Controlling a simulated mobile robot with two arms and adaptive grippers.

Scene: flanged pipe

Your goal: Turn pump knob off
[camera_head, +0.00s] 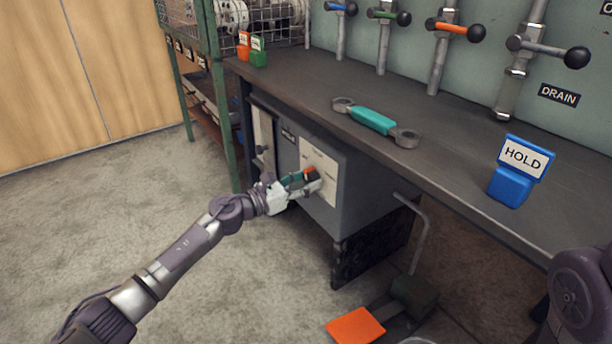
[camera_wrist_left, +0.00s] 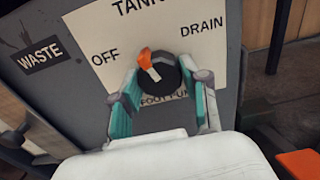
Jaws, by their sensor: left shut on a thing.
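The pump knob (camera_wrist_left: 163,78) is black with an orange pointer and sits on a white plate (camera_wrist_left: 85,32) on the grey cabinet. The plate carries OFF at left, DRAIN at right, a partly cut-off TANK word at top and a partly hidden foot pump label below. The pointer tilts up and left, between OFF and the top word. My left gripper (camera_wrist_left: 162,90) has its teal-padded fingers on both sides of the knob and is shut on it. In the head view, my left gripper (camera_head: 299,184) covers part of the knob (camera_head: 311,173). My right gripper is out of view.
Several levers stand behind. A foot pedal with an orange plate (camera_head: 355,326) is on the floor below. The floor left of the cabinet is clear.

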